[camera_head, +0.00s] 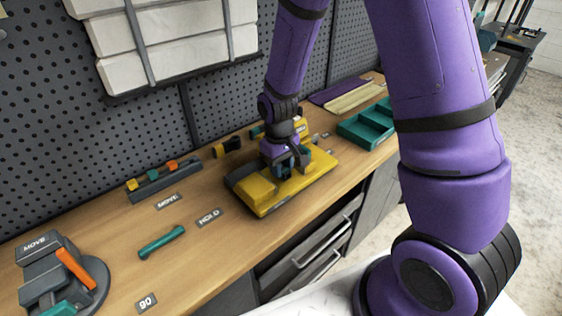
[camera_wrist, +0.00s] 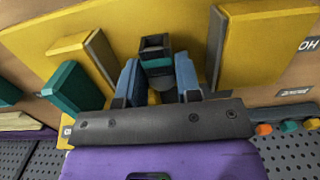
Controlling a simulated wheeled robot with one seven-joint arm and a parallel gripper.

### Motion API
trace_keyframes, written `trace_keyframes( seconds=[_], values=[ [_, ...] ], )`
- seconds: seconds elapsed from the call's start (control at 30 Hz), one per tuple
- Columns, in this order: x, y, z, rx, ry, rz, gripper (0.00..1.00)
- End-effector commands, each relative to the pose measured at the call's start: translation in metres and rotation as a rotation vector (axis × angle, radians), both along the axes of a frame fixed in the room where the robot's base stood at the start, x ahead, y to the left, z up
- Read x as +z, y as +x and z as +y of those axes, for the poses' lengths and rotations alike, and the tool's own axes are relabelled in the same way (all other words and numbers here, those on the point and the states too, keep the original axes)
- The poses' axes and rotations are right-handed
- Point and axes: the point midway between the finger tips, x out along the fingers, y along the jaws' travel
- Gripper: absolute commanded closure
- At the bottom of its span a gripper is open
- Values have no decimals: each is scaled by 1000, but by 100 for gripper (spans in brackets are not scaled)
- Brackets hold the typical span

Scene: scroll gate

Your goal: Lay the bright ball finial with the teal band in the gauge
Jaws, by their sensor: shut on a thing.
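The yellow gauge (camera_head: 318,173) lies flat on the bench, with a large raised block (camera_head: 258,191) at its left end. In the wrist view the gauge (camera_wrist: 150,24) shows a wide block on the right and a narrow block on the left, both with dark inner faces. My gripper (camera_head: 287,162) is low over the gauge, between these blocks. In the wrist view its blue fingers are shut on the finial (camera_wrist: 155,60), which shows a dark square end and a teal band. Its ball end is mostly hidden, and whether it touches the gauge cannot be told.
A teal tray (camera_head: 366,127) stands right of the gauge. A dark rack (camera_head: 152,183) with coloured pieces sits at the back left. A teal handle-like piece (camera_head: 161,243) lies front left, near a grey fixture (camera_head: 52,268). The pegboard wall rises behind.

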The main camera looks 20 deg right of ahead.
Motion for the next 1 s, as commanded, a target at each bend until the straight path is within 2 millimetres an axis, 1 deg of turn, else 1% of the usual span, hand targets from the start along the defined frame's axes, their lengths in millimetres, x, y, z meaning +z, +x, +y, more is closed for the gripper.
trace_keyframes(
  seconds=[0.5,1.0],
  values=[
    [-2,0,0,0,0,0,98],
    [-8,0,0,0,0,1,98]
  ],
)
